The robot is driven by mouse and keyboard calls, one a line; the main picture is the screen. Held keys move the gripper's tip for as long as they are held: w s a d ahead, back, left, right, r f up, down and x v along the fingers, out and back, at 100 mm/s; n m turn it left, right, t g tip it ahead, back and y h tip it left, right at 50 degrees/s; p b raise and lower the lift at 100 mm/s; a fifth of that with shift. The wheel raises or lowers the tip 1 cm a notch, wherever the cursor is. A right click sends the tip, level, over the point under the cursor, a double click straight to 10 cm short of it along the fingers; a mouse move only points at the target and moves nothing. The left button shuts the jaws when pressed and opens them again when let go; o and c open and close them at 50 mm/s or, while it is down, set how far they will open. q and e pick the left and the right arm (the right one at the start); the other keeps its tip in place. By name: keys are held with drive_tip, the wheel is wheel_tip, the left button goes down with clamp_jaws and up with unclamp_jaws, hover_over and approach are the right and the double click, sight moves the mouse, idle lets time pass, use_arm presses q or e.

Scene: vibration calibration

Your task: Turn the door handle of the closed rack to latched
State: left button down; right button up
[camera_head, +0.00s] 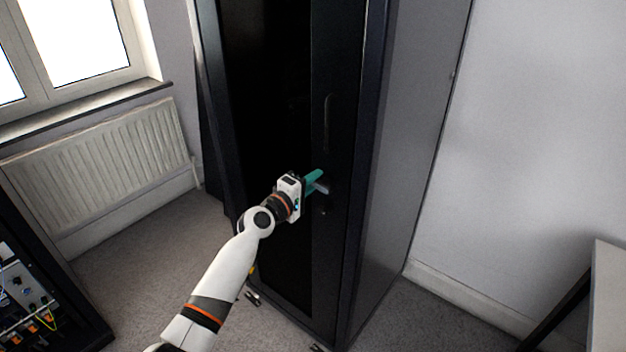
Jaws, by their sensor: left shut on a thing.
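The closed rack (375,200) is a tall black cabinet in the middle of the head view, with its dark door facing me. The door handle (323,189) is a small grey lever on the right part of the door, and it sticks out sideways. My left gripper (316,184) has teal fingers and is shut on the handle. The fingers hide part of the handle. A slim curved pull (327,122) sits on the door above it. My right gripper is not in view.
A radiator (105,165) stands under a window at the left. An open rack with cabled equipment (25,295) is at the lower left. A table edge (608,295) shows at the lower right.

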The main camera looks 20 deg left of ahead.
use_arm(q)
drive_tip(key=shift+f+n, duration=0.15)
drive_tip(key=shift+n, duration=0.35)
drive_tip(key=c, duration=1.3)
unclamp_jaws()
drive_tip(key=v, duration=1.2)
